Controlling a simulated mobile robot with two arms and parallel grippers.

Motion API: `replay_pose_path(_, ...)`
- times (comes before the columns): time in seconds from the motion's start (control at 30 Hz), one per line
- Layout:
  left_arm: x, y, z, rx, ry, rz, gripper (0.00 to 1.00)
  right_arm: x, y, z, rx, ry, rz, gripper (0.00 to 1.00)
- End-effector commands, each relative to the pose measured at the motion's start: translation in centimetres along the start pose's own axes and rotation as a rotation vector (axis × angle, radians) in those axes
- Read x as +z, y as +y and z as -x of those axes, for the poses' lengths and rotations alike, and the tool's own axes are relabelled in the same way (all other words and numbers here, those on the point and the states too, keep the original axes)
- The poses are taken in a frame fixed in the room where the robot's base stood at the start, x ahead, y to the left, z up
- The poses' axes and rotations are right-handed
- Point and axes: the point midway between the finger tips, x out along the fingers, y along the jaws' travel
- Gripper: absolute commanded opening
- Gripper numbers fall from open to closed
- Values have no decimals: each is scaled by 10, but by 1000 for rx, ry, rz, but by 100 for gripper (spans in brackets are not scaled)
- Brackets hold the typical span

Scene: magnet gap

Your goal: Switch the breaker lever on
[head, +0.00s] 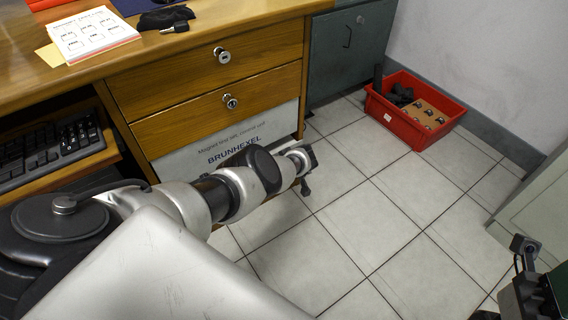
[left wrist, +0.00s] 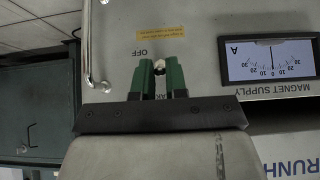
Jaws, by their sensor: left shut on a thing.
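My left gripper's green fingers (left wrist: 161,80) are shut around a small breaker lever (left wrist: 159,67), whose pale tip shows between them in the left wrist view. That view shows the panel upside down. An OFF label (left wrist: 140,53) is beside the lever, and another label is mostly hidden by the fingers. The MAGNET SUPPLY meter (left wrist: 271,60) has its needle near 0. In the head view my left gripper (head: 306,183) is beside the right end of the BRUNHEXEL panel (head: 222,143); the lever is hidden there.
A wooden desk (head: 207,60) with drawers stands over the panel. A metal handle (left wrist: 90,50) is close to my left gripper in the wrist view. A red crate (head: 393,125) is on the tiled floor by the wall. Open floor (head: 370,215) lies right of my arm.

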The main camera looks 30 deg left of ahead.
Motion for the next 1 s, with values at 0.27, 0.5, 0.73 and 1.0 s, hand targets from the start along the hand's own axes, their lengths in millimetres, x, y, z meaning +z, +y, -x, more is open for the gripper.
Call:
replay_pose_path(0.27, -4, -1, 0, 0, -72, 1, 0, 0, 0, 1, 2, -7, -1, 43)
replay_pose_path(0.5, -5, -1, 0, 2, -84, 0, 0, -1, 0, 1, 3, -6, -1, 43)
replay_pose_path(0.73, -5, -1, 0, 1, -83, 0, 0, -1, 0, 1, 3, -6, -1, 43)
replay_pose_path(1.0, -4, 0, 1, 2, -83, 0, 38, 0, 0, 1, 3, -7, -1, 43)
